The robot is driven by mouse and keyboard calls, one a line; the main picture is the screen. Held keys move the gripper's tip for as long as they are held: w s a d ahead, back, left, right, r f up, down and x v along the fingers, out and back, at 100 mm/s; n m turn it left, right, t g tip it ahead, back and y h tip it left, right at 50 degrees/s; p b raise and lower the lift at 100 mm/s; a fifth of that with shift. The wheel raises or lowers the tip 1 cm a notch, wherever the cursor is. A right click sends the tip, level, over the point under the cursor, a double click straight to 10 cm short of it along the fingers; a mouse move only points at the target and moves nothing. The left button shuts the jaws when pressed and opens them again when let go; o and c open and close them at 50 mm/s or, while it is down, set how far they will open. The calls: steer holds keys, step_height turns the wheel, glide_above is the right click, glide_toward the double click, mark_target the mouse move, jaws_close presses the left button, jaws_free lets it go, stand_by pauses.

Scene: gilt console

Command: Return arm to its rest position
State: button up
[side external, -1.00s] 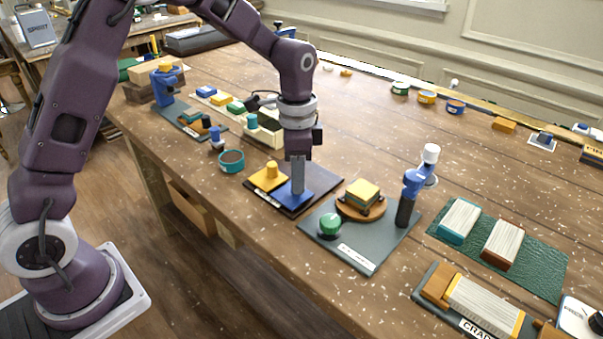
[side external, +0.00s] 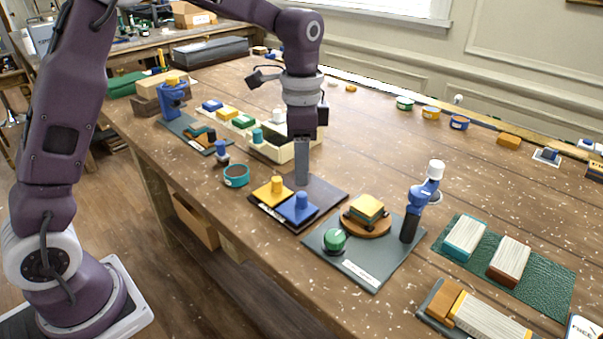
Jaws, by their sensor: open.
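My gripper (side external: 302,172) points straight down above the dark board (side external: 325,190) near the middle of the table. Its fingers look narrow from this side, and nothing shows between them. A blue block with a knob (side external: 298,208) and a yellow block with a knob (side external: 276,190) sit on the dark board, in front of and left of the fingers. The blue block stands free of the gripper. My arm reaches in from the left, with its wrist above the board.
A grey board (side external: 338,267) holds a green knob (side external: 334,240), a turntable with a yellow block (side external: 367,208) and a blue upright tool (side external: 416,205). A teal cup (side external: 236,176) and cream tray (side external: 283,150) stand left.

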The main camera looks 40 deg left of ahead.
steer(key=s+a+r+n+t, duration=0.1)
steer(key=s+r+n+t, duration=0.15)
steer(key=s+r, duration=0.45)
steer(key=s+a+r+n+t, duration=0.1)
steer(key=s+r+n+t, duration=0.2)
steer(key=s, duration=0.9)
steer(key=s+f+n, duration=0.2)
steer(key=s+n, duration=0.1)
steer(key=s, duration=0.4)
steer(key=shift+n, duration=0.25)
